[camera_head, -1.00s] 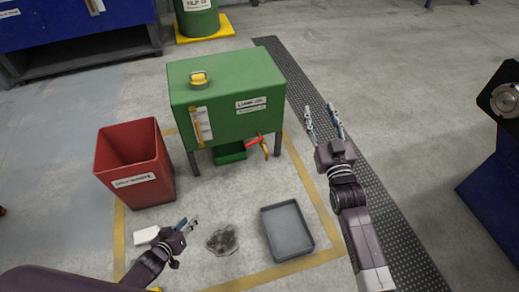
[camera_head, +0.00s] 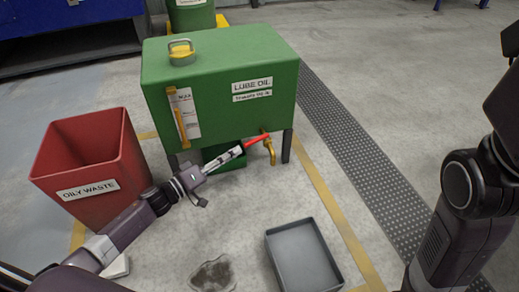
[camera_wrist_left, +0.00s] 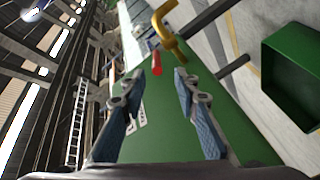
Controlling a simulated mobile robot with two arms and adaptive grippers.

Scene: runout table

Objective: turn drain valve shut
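The drain valve's red lever (camera_head: 257,139) sticks out at the lower front of the green lube oil tank (camera_head: 215,80), beside the brass spout (camera_head: 271,152). My left gripper (camera_head: 238,154) is in front of the tank, its fingertips close to the lever's free end. In the left wrist view my left gripper (camera_wrist_left: 158,76) is open, with the red lever (camera_wrist_left: 156,63) between and just beyond the fingertips. The brass spout (camera_wrist_left: 168,32) shows behind it. I cannot tell whether a finger touches the lever. My right gripper is out of view; only its arm shows at right.
A red oily waste bin (camera_head: 95,165) stands left, close to my left arm. A green catch box (camera_head: 222,163) sits under the tank. A grey tray (camera_head: 303,258) and a dark oil stain (camera_head: 213,274) are on the floor in front. The dark floor strip (camera_head: 360,150) is clear.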

